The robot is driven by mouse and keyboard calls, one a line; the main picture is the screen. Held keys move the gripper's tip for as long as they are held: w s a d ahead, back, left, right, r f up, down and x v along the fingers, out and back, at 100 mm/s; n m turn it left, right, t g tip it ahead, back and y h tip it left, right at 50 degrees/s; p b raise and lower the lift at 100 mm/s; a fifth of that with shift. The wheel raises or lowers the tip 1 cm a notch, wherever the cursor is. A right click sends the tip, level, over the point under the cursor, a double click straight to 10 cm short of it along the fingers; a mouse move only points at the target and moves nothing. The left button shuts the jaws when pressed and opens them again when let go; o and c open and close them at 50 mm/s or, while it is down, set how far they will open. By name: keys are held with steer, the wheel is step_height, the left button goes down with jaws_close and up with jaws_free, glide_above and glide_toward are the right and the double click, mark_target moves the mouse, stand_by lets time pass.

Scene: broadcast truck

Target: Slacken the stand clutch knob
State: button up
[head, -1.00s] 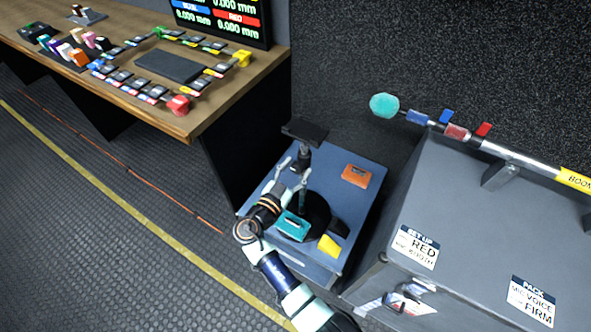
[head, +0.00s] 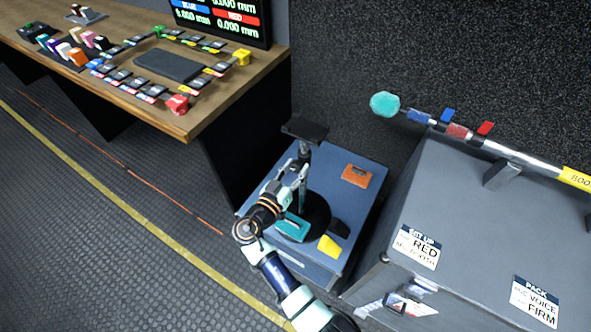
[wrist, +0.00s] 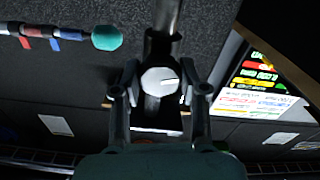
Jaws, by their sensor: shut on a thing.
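The stand is a dark upright post with a flat black plate (head: 305,131) on top and a round black base (head: 322,212) on the blue-grey case top. In the wrist view the stand post (wrist: 168,14) runs up between my fingers. The clutch knob (wrist: 158,80) is a pale, round-faceted knob with a light mark on its face, at the post. My gripper (head: 294,174) is at the post below the plate, and in the wrist view its fingers (wrist: 159,92) sit on either side of the knob, shut on it. The knob is hard to make out in the head view.
The blue-grey case (head: 368,195) carries an orange block (head: 356,176), a teal block (head: 292,227) and a yellow block (head: 329,246) near the stand. A grey case (head: 470,220) with a boom pole (head: 520,155) stands right. A wooden desk (head: 215,105) is at the left.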

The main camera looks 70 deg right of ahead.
steer(key=n, duration=0.6)
steer(key=shift+r+p, duration=0.1)
steer(key=shift+p, duration=0.3)
steer(key=n+p, duration=0.1)
steer(key=n, duration=0.3)
steer(key=n+p, duration=0.1)
steer(key=n, duration=0.2)
steer(key=shift+n+p, duration=0.3)
steer(key=shift+n, duration=0.1)
steer(key=n+p, duration=0.3)
steer(key=n, duration=0.4)
steer(key=n+p, duration=0.2)
steer(key=n, duration=0.4)
steer(key=o, duration=1.1)
steer(key=shift+o, duration=0.2)
